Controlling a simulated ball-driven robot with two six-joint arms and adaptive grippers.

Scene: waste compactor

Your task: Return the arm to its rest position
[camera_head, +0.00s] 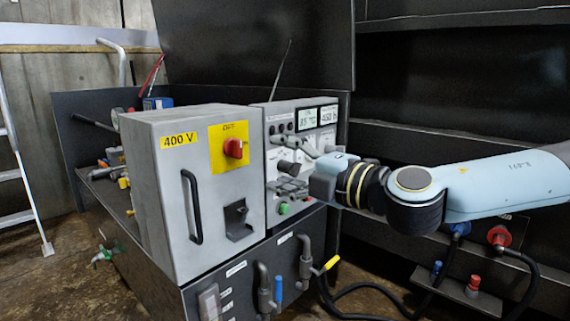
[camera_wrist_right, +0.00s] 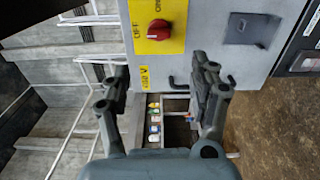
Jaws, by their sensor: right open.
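My right arm (camera_head: 505,185) comes in from the right in the head view, pale blue with dark joints. My right gripper (camera_head: 283,160) is in front of the grey control panel (camera_head: 328,137), beside the cabinet's right edge. In the right wrist view my right gripper (camera_wrist_right: 160,72) has its two fingers spread wide with nothing between them. Whether the fingers touch the panel cannot be told. My left gripper is in neither view.
The grey 400 V cabinet (camera_head: 165,222) has a red rotary switch (camera_head: 233,148) on a yellow plate and a black handle (camera_head: 192,207). A green button (camera_head: 283,208) is on the panel. Hoses and red and blue connectors (camera_head: 499,237) lie below my right arm. A ladder (camera_head: 22,180) stands at left.

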